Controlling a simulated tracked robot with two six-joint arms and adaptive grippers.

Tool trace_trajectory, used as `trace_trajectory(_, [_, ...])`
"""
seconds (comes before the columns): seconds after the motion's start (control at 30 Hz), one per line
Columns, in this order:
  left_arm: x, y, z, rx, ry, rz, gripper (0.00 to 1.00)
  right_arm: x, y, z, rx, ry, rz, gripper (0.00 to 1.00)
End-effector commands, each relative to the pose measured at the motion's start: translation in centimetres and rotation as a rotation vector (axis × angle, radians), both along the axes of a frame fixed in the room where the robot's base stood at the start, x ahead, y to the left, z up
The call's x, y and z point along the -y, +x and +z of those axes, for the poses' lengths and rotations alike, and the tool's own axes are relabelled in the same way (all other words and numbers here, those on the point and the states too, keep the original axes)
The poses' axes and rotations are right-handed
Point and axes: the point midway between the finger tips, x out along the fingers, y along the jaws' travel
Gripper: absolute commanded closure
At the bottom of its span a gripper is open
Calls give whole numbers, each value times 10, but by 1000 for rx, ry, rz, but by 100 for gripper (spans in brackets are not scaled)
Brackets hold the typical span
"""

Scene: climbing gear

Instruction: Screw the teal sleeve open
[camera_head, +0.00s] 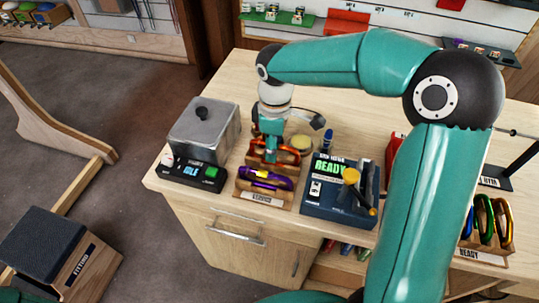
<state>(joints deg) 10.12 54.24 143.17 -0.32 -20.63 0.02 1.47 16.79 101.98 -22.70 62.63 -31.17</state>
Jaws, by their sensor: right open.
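My right arm reaches over from the right, and its right gripper (271,152) points down at a wooden holder (254,157) on the bench. An orange carabiner (291,156) sits in that holder, right beside the gripper. The teal sleeve cannot be told apart from the teal gripper parts there. Whether the fingers touch anything is hidden. The right gripper is open. In front is a second wooden holder (262,200) with a purple carabiner (280,182) that has a yellow sleeve. My left gripper is not in view.
A grey metal box (204,135) with a panel reading IDLE (192,172) stands left. A rack of coloured carabiners (487,243) is far right. The bench (222,85) is clear behind the box.

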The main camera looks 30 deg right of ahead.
Motion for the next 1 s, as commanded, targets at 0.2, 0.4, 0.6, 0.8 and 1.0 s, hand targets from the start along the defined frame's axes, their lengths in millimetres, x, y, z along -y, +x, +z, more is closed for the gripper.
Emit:
trace_trajectory(0.2, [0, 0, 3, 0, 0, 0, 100, 4, 3, 0, 0, 0, -2, 54])
trace_trajectory(0.4, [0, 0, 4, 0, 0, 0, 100, 6, 6, 0, 0, 0, -1, 54])
trace_trajectory(0.6, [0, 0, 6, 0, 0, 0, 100, 9, 8, 0, 0, 0, 0, 54])
trace_trajectory(0.8, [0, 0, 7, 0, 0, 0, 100, 11, 9, 1, 1, -1, 0, 54])
trace_trajectory(1.0, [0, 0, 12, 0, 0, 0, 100, 11, 9, 6, 1, 0, 0, 54])
